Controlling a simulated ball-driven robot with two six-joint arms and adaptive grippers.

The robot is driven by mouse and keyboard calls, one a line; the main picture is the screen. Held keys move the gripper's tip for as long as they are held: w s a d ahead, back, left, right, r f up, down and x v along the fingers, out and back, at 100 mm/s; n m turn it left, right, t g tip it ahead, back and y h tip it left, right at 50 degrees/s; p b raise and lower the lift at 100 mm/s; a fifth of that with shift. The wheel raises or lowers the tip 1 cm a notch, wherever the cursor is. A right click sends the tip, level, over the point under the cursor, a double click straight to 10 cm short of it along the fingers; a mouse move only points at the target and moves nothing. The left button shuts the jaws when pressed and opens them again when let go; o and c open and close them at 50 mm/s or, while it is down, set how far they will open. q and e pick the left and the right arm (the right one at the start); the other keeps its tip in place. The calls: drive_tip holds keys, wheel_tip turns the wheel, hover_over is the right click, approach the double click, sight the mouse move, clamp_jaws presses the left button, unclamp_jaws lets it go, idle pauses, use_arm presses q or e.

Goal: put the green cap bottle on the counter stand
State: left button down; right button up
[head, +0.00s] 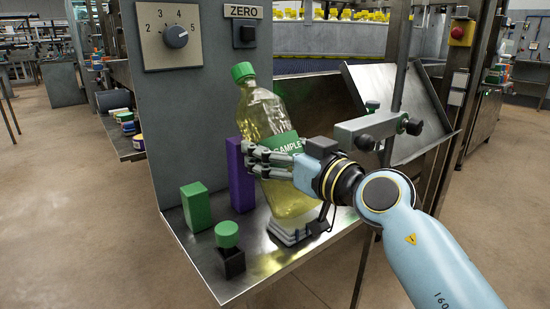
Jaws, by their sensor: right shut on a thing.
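The green cap bottle (291,193) is clear with yellow liquid and a green SAMPLE label. It leans, with its cap (242,71) toward the left. My right gripper (263,160) comes in from the right and is shut on the bottle around its label. The fingers and wrist hide part of the bottle. My left gripper is not in view.
On the metal shelf (205,262) stand a purple block (238,175), a green block (195,207) and a green button on a dark base (228,237), left of the bottle. A grey panel with a dial (175,36) rises behind. A tilted metal plate (385,92) stands right.

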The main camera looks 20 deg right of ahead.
drive_tip(key=shift+r, duration=0.2)
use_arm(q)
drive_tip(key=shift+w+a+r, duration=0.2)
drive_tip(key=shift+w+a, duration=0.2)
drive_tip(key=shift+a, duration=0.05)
use_arm(e)
drive_tip(key=shift+f, duration=0.4)
drive_tip(key=o, duration=0.9)
drive_tip(key=shift+r, duration=0.35)
use_arm(q)
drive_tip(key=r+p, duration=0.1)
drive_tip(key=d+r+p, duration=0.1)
drive_tip(key=p, duration=0.1)
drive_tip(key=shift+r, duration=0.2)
use_arm(e)
drive_tip(key=v, duration=1.2)
drive_tip(key=shift+r, duration=0.1)
